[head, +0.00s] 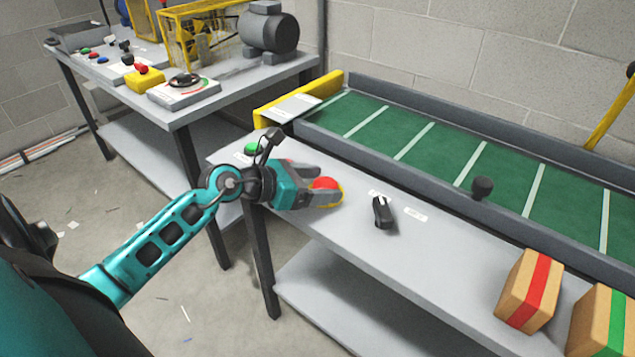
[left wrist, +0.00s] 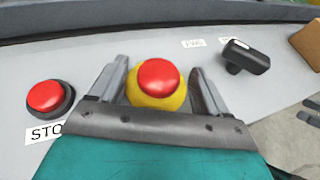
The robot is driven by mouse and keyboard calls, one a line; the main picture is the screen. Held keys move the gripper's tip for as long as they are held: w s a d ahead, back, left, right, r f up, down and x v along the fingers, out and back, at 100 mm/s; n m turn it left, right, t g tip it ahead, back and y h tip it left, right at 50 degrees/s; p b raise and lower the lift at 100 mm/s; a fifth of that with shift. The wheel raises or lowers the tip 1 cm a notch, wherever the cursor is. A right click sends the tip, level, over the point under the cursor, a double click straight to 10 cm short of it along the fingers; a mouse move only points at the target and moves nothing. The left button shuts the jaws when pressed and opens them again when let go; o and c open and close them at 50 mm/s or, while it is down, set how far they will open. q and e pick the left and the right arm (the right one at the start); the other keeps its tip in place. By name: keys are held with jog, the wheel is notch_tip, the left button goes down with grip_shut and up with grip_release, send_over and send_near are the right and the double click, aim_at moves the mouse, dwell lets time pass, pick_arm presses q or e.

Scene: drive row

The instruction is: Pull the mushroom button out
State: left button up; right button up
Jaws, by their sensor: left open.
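The red mushroom button (head: 325,184) with a yellow base stands on the grey bench in front of the conveyor. It also shows in the left wrist view (left wrist: 158,78). My left gripper (head: 325,191) is open, with one finger on each side of the button. In the left wrist view a gap shows between the red cap and each finger (left wrist: 160,85). The near finger hides part of the button in the head view. My right gripper is not in view.
A red stop button (left wrist: 46,96) with a dark base and a black selector knob (head: 382,212) stand near the mushroom button. A green button (head: 251,148) is at the bench's left end. Boxes (head: 529,291) stand at the right. The green conveyor (head: 450,155) runs behind.

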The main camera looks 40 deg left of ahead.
pick_arm(q)
jog(key=shift+c, duration=0.4)
grip_shut()
jog(key=shift+r+p, duration=0.85)
jog(key=shift+p, duration=0.1)
jog(key=shift+c, duration=1.3)
grip_release()
jog(key=o, duration=0.3)
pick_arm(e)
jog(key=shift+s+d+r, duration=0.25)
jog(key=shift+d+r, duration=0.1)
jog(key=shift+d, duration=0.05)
